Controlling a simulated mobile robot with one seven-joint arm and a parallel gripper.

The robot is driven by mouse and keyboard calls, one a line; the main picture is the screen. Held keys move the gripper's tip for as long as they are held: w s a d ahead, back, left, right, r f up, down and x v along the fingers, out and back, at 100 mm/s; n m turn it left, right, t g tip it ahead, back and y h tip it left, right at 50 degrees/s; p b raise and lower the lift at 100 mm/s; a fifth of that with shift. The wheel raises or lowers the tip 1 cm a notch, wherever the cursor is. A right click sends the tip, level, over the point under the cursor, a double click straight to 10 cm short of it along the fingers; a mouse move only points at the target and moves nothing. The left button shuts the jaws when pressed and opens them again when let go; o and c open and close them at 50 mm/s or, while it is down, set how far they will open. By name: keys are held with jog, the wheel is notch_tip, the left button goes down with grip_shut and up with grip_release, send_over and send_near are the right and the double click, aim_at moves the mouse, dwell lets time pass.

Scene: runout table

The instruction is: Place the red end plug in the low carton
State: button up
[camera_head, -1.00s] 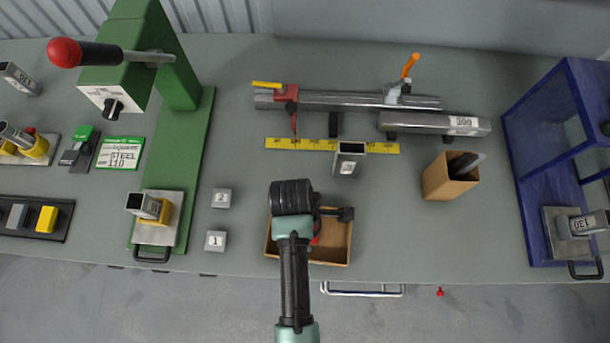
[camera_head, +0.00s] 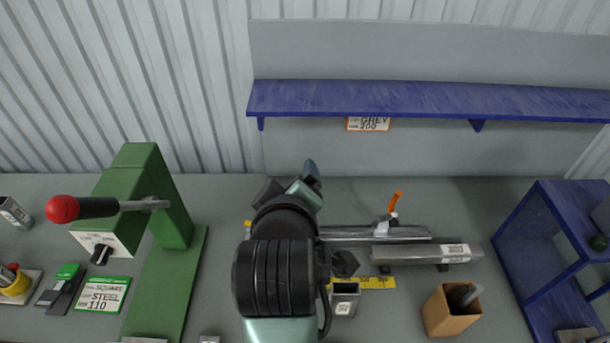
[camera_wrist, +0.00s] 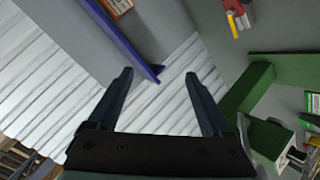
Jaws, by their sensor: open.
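My gripper (camera_head: 309,178) is raised in the head view, over the back of the table and in front of the wall. In the wrist view my gripper (camera_wrist: 162,88) is open, its two dark fingers wide apart with nothing between them. The low carton is outside the head view and I do not see it in the wrist view. I cannot make out the red end plug in either current view.
The green press (camera_head: 135,215) with a red-knobbed lever stands at left. A tall carton (camera_head: 450,312), steel bars (camera_head: 425,253) and a short square tube (camera_head: 344,299) lie to the right. A blue shelf (camera_head: 420,98) crosses the wall; a blue rack (camera_head: 560,260) stands far right.

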notch_tip(320, 180, up, 19)
jog(key=m+t, duration=0.4)
jog(key=t, duration=0.2)
jog(key=s+d+r+m+t, duration=0.1)
jog(key=s+r+t, duration=0.3)
jog(key=r, duration=0.6)
jog(key=s+d+r+m+t, duration=0.1)
jog(key=s+r+m+t, duration=0.3)
jog(key=s+r, duration=0.3)
notch_tip(320, 180, up, 4)
jog(key=shift+r+m+t, duration=0.2)
jog(key=shift+m+t, duration=0.1)
jog(key=shift+t, duration=0.4)
jog(key=shift+s, duration=0.1)
